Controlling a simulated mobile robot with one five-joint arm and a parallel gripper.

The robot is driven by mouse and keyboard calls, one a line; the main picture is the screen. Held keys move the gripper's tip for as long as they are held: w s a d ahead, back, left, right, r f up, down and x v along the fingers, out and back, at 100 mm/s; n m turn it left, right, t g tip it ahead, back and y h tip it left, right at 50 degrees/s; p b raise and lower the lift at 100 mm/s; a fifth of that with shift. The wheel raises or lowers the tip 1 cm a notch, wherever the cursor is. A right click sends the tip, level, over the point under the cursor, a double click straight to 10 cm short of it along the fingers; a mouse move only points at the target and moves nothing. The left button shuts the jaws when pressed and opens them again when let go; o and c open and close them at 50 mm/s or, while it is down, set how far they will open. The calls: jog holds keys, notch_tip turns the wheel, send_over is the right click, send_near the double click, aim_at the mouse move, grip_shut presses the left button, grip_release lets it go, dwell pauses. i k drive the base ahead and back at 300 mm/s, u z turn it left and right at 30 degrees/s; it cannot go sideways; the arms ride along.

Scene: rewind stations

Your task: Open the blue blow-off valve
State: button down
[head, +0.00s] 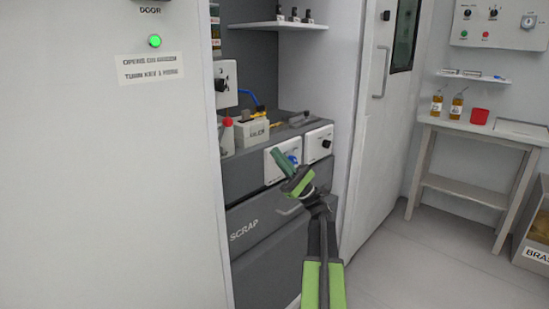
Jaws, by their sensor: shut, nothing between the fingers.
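A small blue knob (292,160), which looks like the blow-off valve, sits on a white panel (272,172) on the front of the grey bench.
A second white panel with a black knob (326,144) is just right. The SCRAP drawer (246,230) is below. A wall edge stands close left; open floor (420,265) lies right.

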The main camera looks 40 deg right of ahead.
aim_at(293, 159)
jog(key=z, duration=0.05)
jog(key=k, duration=1)
jog(key=u, duration=0.05)
